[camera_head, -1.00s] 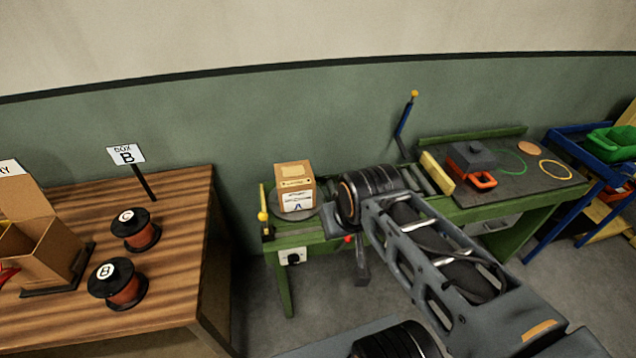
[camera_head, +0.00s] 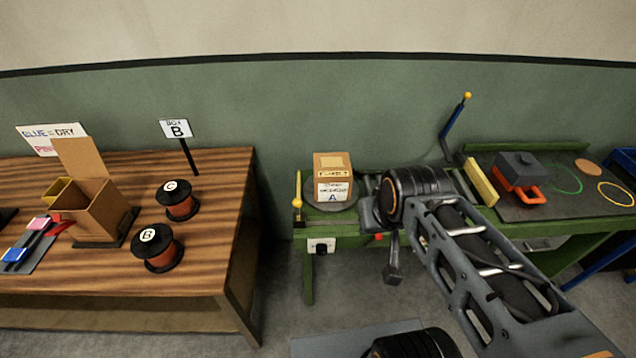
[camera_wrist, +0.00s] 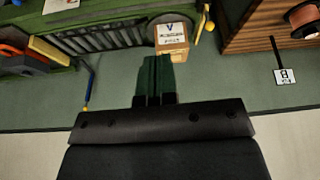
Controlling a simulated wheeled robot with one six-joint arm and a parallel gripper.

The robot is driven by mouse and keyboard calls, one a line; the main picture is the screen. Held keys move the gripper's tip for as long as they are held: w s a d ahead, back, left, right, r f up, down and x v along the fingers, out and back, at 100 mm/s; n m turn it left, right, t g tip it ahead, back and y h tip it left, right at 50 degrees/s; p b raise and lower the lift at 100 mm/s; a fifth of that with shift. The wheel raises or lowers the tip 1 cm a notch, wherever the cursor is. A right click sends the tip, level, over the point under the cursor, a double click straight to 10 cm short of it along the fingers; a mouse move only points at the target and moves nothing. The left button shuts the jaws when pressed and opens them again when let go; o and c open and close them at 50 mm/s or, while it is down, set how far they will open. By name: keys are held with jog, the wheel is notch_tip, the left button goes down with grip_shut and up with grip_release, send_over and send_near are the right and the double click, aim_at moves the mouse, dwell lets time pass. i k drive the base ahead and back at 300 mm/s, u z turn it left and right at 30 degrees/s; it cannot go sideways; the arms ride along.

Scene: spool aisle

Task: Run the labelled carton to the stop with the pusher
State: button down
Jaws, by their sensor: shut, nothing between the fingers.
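The labelled carton (camera_head: 333,178), a cardboard box with white labels and the letter A, stands upright on a round grey plate (camera_head: 345,204) at the left end of the green bench (camera_head: 345,224). The carton also shows in the wrist view (camera_wrist: 172,38), just beyond my fingertips. My gripper (camera_wrist: 157,60) is shut and empty, apart from the carton as far as I can tell. In the head view my wrist hides the gripper and most of the rollers. A yellow bar (camera_head: 481,183) crosses the rollers' right end. I cannot tell which part is the pusher.
A blue lever with a yellow knob (camera_head: 457,120) rises behind the bench; a short yellow lever (camera_head: 297,192) stands at its left end. A grey block with an orange handle (camera_head: 519,174) sits at right. A wooden table (camera_head: 225,225) with spools and an open box stands left.

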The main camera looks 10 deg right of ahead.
aim_at(299, 217)
jog(key=u, duration=0.5)
jog(key=k, duration=0.6)
jog(key=u, duration=1)
jog(key=i, duration=1.15)
jog(key=z, duration=0.85)
